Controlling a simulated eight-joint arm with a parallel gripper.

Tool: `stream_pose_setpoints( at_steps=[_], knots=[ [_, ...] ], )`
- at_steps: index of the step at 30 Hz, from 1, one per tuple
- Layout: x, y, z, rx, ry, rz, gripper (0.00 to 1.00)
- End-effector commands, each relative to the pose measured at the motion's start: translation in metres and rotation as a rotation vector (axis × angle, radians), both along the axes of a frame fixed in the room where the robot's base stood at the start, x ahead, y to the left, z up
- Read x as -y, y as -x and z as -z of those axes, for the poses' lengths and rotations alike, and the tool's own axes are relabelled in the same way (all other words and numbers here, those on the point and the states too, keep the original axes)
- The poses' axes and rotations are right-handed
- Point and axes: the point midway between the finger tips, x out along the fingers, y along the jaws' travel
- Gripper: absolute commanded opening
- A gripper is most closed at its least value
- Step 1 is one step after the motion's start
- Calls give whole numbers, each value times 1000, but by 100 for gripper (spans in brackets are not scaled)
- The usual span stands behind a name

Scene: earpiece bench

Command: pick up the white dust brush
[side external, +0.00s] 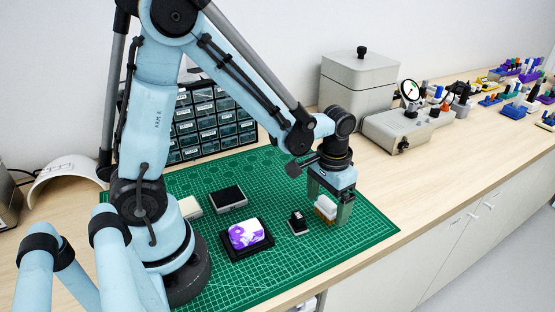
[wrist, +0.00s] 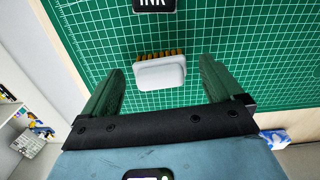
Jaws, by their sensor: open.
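The white dust brush (side external: 326,206) has a white body with brown bristles along one edge. It sits at the right part of the green cutting mat (side external: 290,268). In the wrist view the brush (wrist: 161,74) lies between and just beyond my two fingers, with its bristles facing up in the picture. My gripper (side external: 338,208) is open, pointing down at the brush. In the wrist view both fingers of my gripper (wrist: 160,85) stand wide apart, one to each side of the brush, with green mat showing in each gap.
A small black block (side external: 298,222) stands left of the brush; a black item lettered INK (wrist: 154,4) shows in the wrist view. A black tray (side external: 262,250) holds a purple-and-white block (side external: 246,234). A dark pad (side external: 229,198) lies further back. The mat's front right is clear.

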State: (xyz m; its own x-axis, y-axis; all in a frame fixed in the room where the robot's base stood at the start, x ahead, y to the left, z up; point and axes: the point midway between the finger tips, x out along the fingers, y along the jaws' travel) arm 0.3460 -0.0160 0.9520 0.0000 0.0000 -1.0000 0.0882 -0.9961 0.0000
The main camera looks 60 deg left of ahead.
Motion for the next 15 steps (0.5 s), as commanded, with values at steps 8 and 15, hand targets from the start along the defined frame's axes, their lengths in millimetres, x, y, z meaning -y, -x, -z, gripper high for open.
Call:
stream_pose_setpoints(
  at_steps=[8, 15],
  knots=[
    [0, 0, 5, 0, 0, 0, 94],
    [0, 0, 5, 0, 0, 0, 66]
  ],
)
